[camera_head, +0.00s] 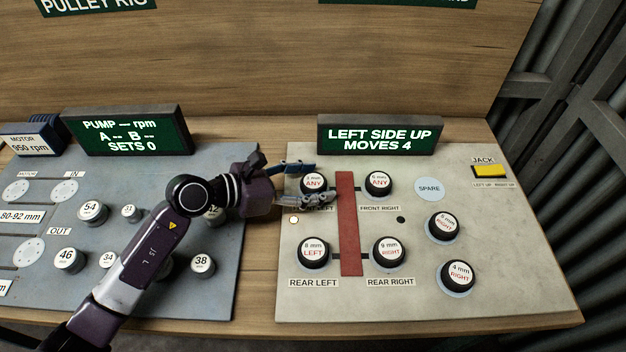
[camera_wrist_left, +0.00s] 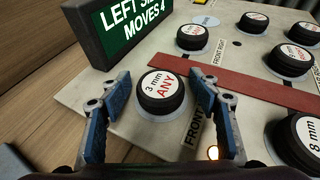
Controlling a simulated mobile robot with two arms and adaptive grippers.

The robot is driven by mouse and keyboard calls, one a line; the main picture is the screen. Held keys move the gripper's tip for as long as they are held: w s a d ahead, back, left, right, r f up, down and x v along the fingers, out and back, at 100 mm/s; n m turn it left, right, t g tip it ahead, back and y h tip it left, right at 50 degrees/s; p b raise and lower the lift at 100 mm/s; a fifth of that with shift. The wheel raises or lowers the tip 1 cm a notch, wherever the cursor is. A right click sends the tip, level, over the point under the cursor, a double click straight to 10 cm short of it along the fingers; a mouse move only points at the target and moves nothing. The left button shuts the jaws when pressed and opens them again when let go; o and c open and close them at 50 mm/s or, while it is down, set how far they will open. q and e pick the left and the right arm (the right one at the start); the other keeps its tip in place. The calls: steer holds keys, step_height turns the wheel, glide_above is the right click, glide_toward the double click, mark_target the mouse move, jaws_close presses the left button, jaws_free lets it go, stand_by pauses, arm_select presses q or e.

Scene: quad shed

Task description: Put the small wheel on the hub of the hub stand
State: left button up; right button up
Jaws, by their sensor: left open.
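My left gripper (camera_head: 311,181) is open at the front left wheel, a black wheel with a white cap marked "3 mm ANY" (camera_head: 314,184). In the left wrist view the open blue fingers (camera_wrist_left: 160,88) stand on either side of this wheel (camera_wrist_left: 162,95), with nothing held. I cannot tell whether either finger touches it. Other black wheels sit on the grey panel (camera_head: 300,305): front right (camera_head: 378,182), rear left (camera_head: 313,252), rear right (camera_head: 388,251) and two at the right (camera_head: 442,226) (camera_head: 458,275). No wheel is labelled small and no hub stand is labelled. My right gripper is out of view.
A red bar (camera_head: 348,225) runs between the left and right wheels. A round pad marked "SPARE" (camera_head: 429,189) is bare. A sign (camera_head: 380,137) reading "LEFT SIDE UP MOVES 4" stands behind. A yellow jack switch (camera_head: 490,172) is at the right. The pulley panel (camera_head: 222,290) lies left.

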arm_select(q)
steer(key=shift+r, duration=0.2)
steer(key=shift+s+a, duration=0.1)
steer(key=shift+a, duration=0.25)
steer(key=b+v, duration=0.2)
steer(key=v, duration=0.8)
steer(key=shift+s+a, duration=0.1)
steer(key=shift+s, duration=0.05)
steer(key=shift+s+a+r, duration=0.25)
steer(key=shift+a+r, duration=0.05)
steer(key=shift+a, duration=0.1)
